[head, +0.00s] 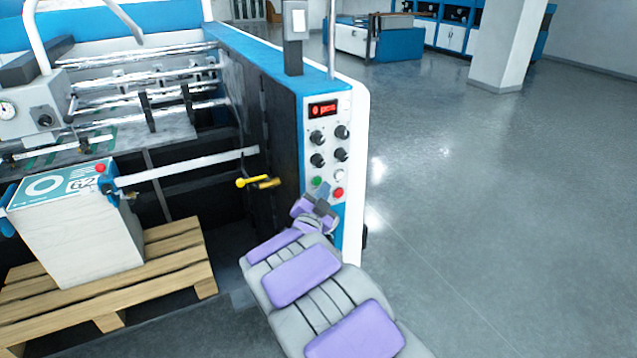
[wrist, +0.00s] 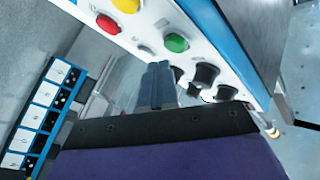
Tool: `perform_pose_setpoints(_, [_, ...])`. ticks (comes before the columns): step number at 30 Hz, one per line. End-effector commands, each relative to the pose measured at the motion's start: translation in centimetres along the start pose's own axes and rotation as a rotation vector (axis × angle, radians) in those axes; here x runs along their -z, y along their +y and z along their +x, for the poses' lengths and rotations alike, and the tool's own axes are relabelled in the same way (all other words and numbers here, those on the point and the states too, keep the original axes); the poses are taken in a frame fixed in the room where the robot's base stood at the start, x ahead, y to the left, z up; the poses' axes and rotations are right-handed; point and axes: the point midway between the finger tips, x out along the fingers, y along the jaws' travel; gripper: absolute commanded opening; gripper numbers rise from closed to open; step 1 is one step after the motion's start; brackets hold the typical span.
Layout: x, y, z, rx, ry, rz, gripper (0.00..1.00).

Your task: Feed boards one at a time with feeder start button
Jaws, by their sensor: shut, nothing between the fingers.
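The machine's control panel (head: 325,150) has a red display reading "0 pcs", several black knobs, a green button (head: 317,182) and a red button (head: 338,193). My gripper (head: 322,203) is just below the green button in the head view and hides part of the panel. In the wrist view my shut gripper (wrist: 158,75) points at the panel, with the green button (wrist: 176,43) just beyond its tips. The red button (wrist: 107,25) and a yellow button (wrist: 127,5) are to its left. I cannot tell whether the tips touch the panel. A stack of boards (head: 85,245) stands at left.
The stack stands on a wooden pallet (head: 185,250) beside the feeder rollers (head: 150,85). A yellow handle (head: 255,182) sticks out left of the panel. The grey floor (head: 480,220) to the right is open. A white pillar (head: 508,45) and blue cabinets stand far back.

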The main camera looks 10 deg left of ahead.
Motion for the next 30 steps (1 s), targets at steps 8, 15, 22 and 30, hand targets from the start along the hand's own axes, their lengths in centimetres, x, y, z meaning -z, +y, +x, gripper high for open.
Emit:
perform_pose_setpoints(8, [-0.56,-0.73,0.32,0.001,-0.001,-0.002,0.0])
perform_pose_setpoints(15, [-0.33,-0.55,0.39,0.0,0.0,0.001,0.0])
perform_pose_setpoints(22, [-0.39,-0.6,0.47,0.0,-0.001,0.001,0.0])
perform_pose_setpoints(30, [-0.69,-0.83,0.61,0.0,-0.001,-0.001,0.0])
